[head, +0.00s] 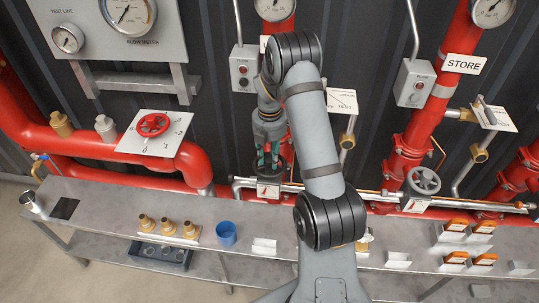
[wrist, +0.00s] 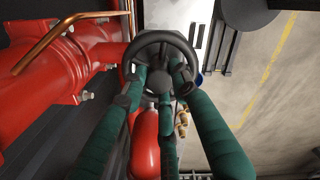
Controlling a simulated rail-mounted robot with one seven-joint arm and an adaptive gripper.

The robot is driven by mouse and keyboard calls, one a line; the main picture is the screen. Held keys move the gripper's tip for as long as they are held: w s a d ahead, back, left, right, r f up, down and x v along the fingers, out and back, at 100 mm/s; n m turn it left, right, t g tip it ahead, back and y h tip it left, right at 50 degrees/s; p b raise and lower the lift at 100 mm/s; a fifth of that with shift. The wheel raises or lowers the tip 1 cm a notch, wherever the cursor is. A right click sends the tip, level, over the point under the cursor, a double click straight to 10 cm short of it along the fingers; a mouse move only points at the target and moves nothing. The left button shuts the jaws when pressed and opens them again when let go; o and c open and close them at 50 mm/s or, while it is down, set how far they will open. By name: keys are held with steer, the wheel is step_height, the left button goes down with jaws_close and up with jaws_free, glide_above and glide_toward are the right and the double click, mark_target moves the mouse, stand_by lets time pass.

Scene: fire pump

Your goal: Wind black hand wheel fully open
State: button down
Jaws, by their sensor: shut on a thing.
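The black hand wheel (wrist: 160,37) shows from close up in the wrist view, a dark round rim with spokes and a hub. My gripper (wrist: 158,82) has its green fingers at the wheel, some inside the rim and some against its near edge, shut on it. In the head view my gripper (head: 268,158) points down at the wheel (head: 286,168) on the red pipework behind the bench. My arm and the fingers hide much of the wheel there, and its turn angle cannot be told.
A red hand wheel (head: 153,125) on a dial plate is at left; a grey hand wheel (head: 424,181) is at right. The metal bench (head: 110,205) holds brass fittings (head: 168,227), a blue cup (head: 226,233) and orange-topped blocks (head: 456,225). A copper pipe (wrist: 62,30) runs near the wheel.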

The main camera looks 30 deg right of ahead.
steer(key=n+p, duration=0.1)
steer(key=n, duration=0.3)
steer(key=c, duration=1.5)
jaws_free()
